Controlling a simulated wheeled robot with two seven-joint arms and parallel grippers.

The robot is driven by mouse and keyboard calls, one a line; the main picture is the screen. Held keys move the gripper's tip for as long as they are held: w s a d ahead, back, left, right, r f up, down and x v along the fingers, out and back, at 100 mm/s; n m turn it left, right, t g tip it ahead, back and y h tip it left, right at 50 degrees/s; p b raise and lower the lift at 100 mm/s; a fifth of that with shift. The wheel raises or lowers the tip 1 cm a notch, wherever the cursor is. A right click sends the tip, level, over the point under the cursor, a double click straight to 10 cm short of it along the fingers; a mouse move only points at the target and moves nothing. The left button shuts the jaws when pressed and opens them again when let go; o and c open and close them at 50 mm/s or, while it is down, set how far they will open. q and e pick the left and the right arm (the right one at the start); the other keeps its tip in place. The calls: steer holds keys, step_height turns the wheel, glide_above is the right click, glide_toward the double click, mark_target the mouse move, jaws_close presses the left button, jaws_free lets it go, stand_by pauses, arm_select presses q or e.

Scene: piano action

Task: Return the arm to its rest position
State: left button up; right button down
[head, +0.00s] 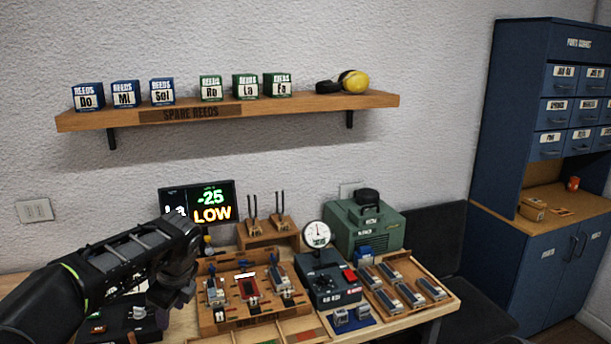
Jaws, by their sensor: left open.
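My left arm comes in from the lower left and bends down at its wrist. My left gripper (168,298) is open, low over the left part of the workbench, beside the wooden board with levers and small blocks (232,322). Its fingers are small and dark here, and I see nothing held between them. The arm hides part of the bench and the lower left corner of the display (212,201), which reads "-25 LOW". My right gripper is not in view.
A dark device (125,325) lies under the arm. A gauge unit (325,278), a green machine (365,228) and a wooden tray of reed blocks (440,302) stand to the right. A wall shelf (300,107) holds boxes above. A blue cabinet (520,120) stands far right.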

arm_select(q)
steer(key=w+d+f+n+t+h, duration=0.2)
steer(key=d+f+n+h, duration=0.25)
steer(key=d+f, duration=0.45)
steer(key=s+d+f+n+h, duration=0.2)
steer(key=s+d+f+n, duration=0.35)
steer(key=f, duration=0.35)
steer(key=s+d+f+n+h, duration=0.2)
steer(key=s+d+f+n, duration=0.2)
steer(key=d+f+n, duration=0.3)
steer(key=s+f+n+g, duration=0.1)
steer(key=s+f+n, duration=0.1)
steer(key=s+f, duration=0.3)
steer(key=s+f+n+g+b, duration=0.1)
steer(key=s+f, duration=0.4)
steer(key=s, duration=0.8)
steer(key=s+f+n+g, duration=0.2)
steer(key=s+f+n, duration=0.1)
steer(key=s+f, duration=0.3)
steer(key=s+y, duration=0.1)
steer(key=s, duration=0.1)
steer(key=shift+s+a+g, duration=0.15)
steer(key=shift+s+g, duration=0.15)
steer(key=shift+s, duration=0.1)
